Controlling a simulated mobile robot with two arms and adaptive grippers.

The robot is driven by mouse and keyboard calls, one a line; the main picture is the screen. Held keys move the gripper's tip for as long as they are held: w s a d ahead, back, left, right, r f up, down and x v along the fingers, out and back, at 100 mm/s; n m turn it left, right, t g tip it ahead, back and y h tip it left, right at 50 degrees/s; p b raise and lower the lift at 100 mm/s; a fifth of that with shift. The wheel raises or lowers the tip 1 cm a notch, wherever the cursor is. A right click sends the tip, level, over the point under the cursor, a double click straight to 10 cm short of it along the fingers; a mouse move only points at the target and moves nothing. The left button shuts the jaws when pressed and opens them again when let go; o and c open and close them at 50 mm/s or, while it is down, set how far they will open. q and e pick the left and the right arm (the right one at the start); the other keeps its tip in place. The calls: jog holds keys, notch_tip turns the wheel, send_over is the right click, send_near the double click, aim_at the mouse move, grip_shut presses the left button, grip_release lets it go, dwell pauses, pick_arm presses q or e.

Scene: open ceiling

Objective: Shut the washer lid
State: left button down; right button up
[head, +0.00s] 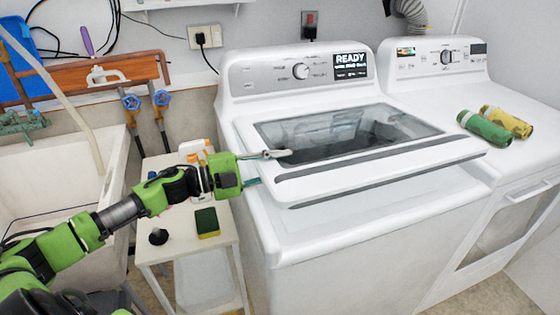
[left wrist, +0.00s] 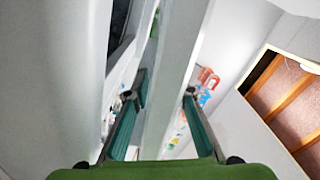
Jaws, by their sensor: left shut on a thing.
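The washer lid (head: 385,167) is white with a dark glass window and a grey front strip. It sits raised at its front edge, tilted above the washer (head: 330,225), with a gap showing under the front. My left gripper (head: 268,167) is at the lid's left front corner, one finger above the lid and one below, shut on its edge. In the left wrist view, the lid edge (left wrist: 172,75) runs between the two green fingers of the left gripper (left wrist: 165,95). My right gripper is not in view.
A dryer (head: 440,85) stands to the right, with a green can (head: 485,128) and a yellow can (head: 508,121) lying on top. A small white table (head: 180,245) with a sponge (head: 207,222) stands left of the washer. A sink (head: 50,190) is at the far left.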

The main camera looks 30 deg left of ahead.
pick_arm(q)
jog(key=shift+f, duration=0.25)
jog(key=c, duration=1.9)
grip_release()
jog(key=shift+w+a, duration=0.1)
notch_tip(320, 180, up, 10)
jog(key=shift+r, duration=0.1)
